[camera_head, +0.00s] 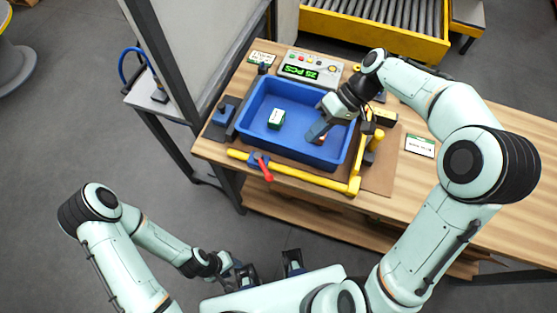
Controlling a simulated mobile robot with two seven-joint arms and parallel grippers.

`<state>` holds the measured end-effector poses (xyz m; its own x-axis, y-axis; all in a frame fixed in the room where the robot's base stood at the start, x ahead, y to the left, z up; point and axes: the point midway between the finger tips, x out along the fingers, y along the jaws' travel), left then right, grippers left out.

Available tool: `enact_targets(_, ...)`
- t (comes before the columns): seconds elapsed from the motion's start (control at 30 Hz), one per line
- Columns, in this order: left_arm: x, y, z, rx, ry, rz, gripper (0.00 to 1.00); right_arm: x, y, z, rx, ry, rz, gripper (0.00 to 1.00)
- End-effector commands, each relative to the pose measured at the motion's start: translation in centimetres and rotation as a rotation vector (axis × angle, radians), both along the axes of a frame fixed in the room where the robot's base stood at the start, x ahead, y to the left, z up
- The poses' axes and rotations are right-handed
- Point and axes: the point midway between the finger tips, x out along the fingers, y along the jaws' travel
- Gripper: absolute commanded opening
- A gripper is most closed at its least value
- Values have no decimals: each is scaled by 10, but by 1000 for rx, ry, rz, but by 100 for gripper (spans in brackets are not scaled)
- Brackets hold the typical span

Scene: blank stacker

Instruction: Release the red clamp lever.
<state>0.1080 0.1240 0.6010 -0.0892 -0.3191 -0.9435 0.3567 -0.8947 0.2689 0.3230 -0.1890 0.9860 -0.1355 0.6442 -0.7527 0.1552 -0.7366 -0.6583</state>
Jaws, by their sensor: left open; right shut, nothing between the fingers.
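The red clamp lever (264,171) is at the near edge of the wooden table, beside the yellow rail. It tilts out over the table's front edge, with a dark blue base at its upper end. My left gripper (250,272) is open, low in front of the table. It is well below the lever in the picture and apart from it. My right gripper (317,132) is shut and empty, pointing down into the right part of the blue tray. Its fingers partly hide a small brownish item (321,140) there; contact cannot be told.
The blue tray (244,120) holds a green and white box (276,119). A yellow rail (310,178) runs along its front and right side. A control panel (310,67) reading 25 PCS stands behind. A dark frame post stands left.

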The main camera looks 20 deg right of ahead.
Motion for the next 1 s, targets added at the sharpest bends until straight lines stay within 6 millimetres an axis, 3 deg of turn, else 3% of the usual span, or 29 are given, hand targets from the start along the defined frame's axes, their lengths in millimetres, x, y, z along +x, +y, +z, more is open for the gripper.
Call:
enact_targets(0.5,-4,0,-8,0,4,0,43,-15,66,-74,1,3,4,0)
enact_targets(0.7,-2,0,-4,-1,2,-1,43,-20,91,-76,0,0,3,0)
enact_targets(1.0,-2,0,-4,0,1,0,43,-21,99,-78,-1,1,1,0)
